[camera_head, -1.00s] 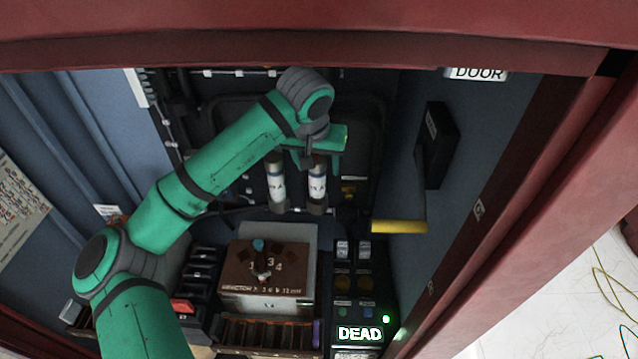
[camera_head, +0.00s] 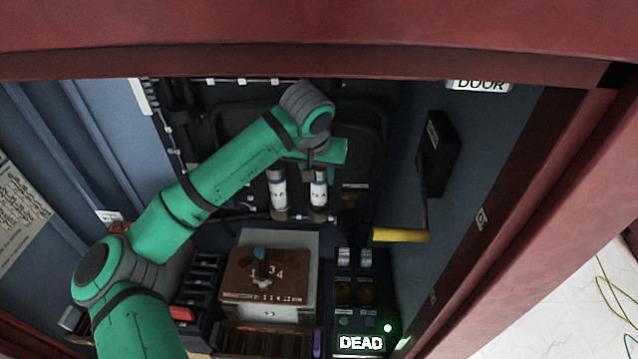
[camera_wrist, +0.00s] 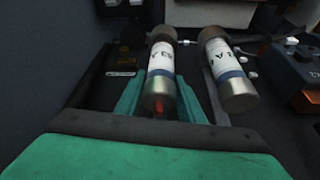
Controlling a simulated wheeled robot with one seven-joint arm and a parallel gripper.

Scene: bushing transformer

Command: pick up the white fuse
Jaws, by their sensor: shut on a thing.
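Two white cylindrical fuses with dark metal ends and blue bands stand side by side at the back of the cabinet. My gripper (camera_head: 320,166) is at the top of the right-hand fuse (camera_head: 318,190) in the head view. In the wrist view this fuse (camera_wrist: 161,62) lies between my two green fingers (camera_wrist: 160,100), which are shut on it. A red spot shows at its near end. The other fuse (camera_head: 278,192) is just beside it, outside my fingers; it also shows in the wrist view (camera_wrist: 226,62).
A yellow-handled lever (camera_head: 400,235) sticks out on the right wall. A brown-topped box (camera_head: 268,285) with a selector knob stands below the fuses. A panel with a lit DEAD sign (camera_head: 360,342) is at lower right. The red cabinet frame (camera_head: 300,60) bounds the opening.

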